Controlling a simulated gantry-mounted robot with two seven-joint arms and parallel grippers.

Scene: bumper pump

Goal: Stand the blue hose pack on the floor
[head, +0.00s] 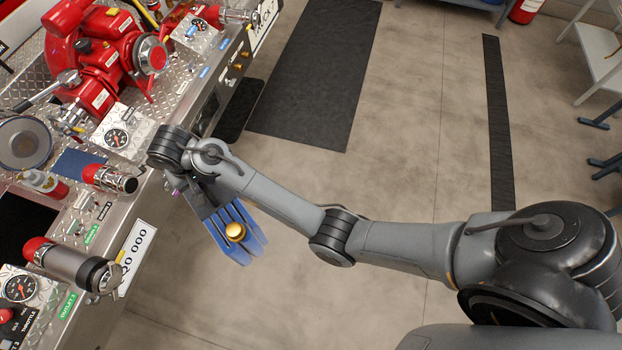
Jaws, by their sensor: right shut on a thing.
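The blue hose pack (247,245) is a bundle of blue folds with a brass-coloured round fitting. It hangs from my right gripper (203,203), which is shut on its upper end. The arm reaches in from the right, and its wrist partly hides the gripper. The pack is tilted in the picture and hangs beside the front edge of the metal bumper deck, with the floor (290,270) below it. Its height above the floor is hard to tell. My left gripper is not in view.
The bumper deck (75,205) at left carries a red pump (105,60), gauges and red-capped nozzles (110,179). A number plate (137,257) is on its front. A black mat (315,70) and a dark strip (497,120) lie on the floor. The floor between is clear.

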